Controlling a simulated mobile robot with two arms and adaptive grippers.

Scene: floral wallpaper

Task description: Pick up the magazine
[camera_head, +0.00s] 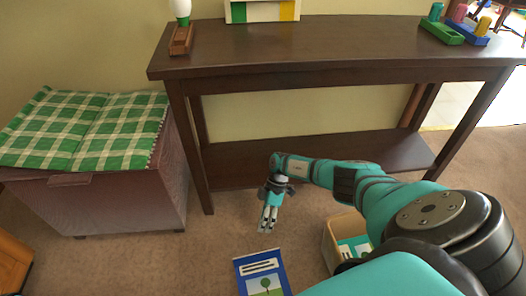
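A blue magazine (262,274) with a white title block and a green tree picture lies on the carpet at the bottom centre. Its lower part is cut off by the picture edge. My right gripper (267,226) points down just beyond the magazine's top edge, apart from it in the picture. Its grey fingers look close together, and I cannot tell whether they are open or shut. I see nothing held between them. My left gripper is not in view.
A cardboard box (329,245) with printed items inside stands right of the magazine, partly behind my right arm. A dark wooden console table (330,50) with a low shelf (235,163) stands behind. A chest (110,205) under a green checked cloth (90,130) is left. Carpet between is clear.

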